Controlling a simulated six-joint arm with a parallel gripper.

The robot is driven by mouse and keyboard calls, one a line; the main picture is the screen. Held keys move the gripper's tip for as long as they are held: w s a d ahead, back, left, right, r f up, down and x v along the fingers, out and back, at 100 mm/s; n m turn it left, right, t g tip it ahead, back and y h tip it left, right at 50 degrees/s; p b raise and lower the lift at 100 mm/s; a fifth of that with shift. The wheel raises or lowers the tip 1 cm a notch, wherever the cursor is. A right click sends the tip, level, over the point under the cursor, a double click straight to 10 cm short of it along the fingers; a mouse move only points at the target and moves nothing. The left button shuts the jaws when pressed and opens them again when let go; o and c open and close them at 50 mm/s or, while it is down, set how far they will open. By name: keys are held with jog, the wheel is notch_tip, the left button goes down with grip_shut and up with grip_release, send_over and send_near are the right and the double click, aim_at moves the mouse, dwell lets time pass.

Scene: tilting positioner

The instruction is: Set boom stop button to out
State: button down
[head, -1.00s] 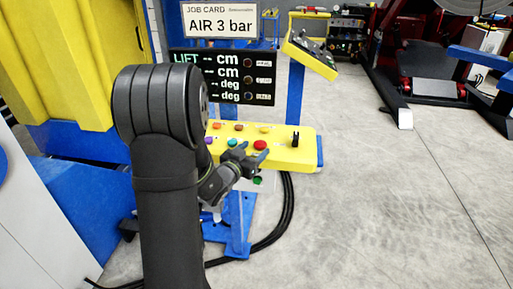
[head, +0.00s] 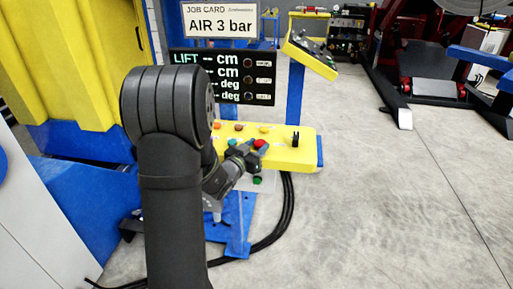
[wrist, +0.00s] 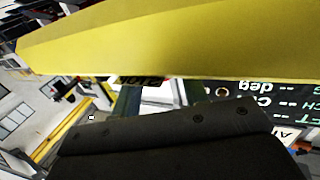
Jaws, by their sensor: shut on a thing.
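A yellow sloped control box (head: 308,154) carries several coloured buttons. The red button (head: 260,144) sits near its middle; I take it for the boom stop button, but its label is too small to read. My gripper (head: 256,151) is at the red button, shut on it, with the fingertips hard to make out. Whether the button is in or out cannot be told. In the wrist view a yellow surface (wrist: 170,45) fills the upper part, and the button is not visible there.
A teal button (head: 232,142) and orange buttons (head: 264,128) are close by. A black lever (head: 295,139) stands to the right, and a green button (head: 258,180) is below. The display panel (head: 222,77) rises behind. Open floor lies to the right.

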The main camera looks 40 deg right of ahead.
jog(key=shift+r, duration=0.45)
jog(key=c, duration=0.8)
grip_release()
jog(key=v, duration=1.7)
jog(key=shift+s+a, duration=0.15)
jog(key=shift+a, duration=0.05)
jog(key=shift+d, duration=0.15)
jog(key=x, duration=1.7)
jog(key=shift+d, duration=0.1)
jog(key=shift+f, duration=0.1)
